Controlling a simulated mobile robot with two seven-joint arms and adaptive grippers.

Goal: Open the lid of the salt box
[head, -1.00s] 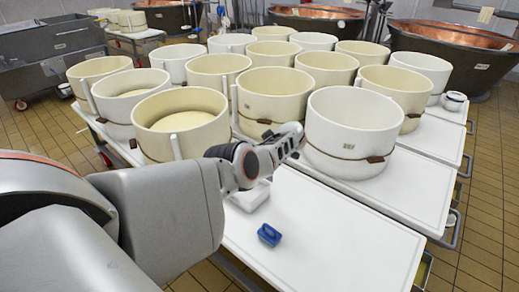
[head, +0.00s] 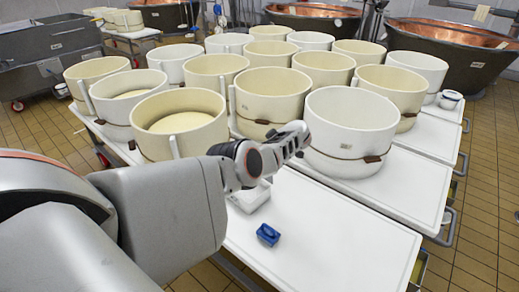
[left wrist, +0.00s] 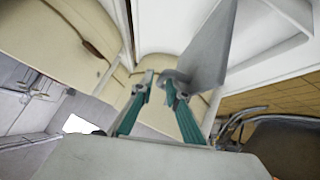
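A low white box (head: 250,196), which looks like the salt box, sits on the white table (head: 330,240). My left forearm partly hides it in the head view, so I cannot tell how its lid stands. My left gripper (left wrist: 160,82) shows in the left wrist view with two teal fingers, a gap between their tips and nothing clearly held. A thin grey pointed plate (left wrist: 210,45) is beside the right-hand fingertip; I cannot tell whether they touch or what it belongs to. In the head view the fingers are not clearly seen. My right gripper is not in view.
A blue brush-like object (head: 268,235) lies on the table in front of the white box. Several cream and white vats, including a near one (head: 345,130), crowd the table behind. The front right tabletop is clear.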

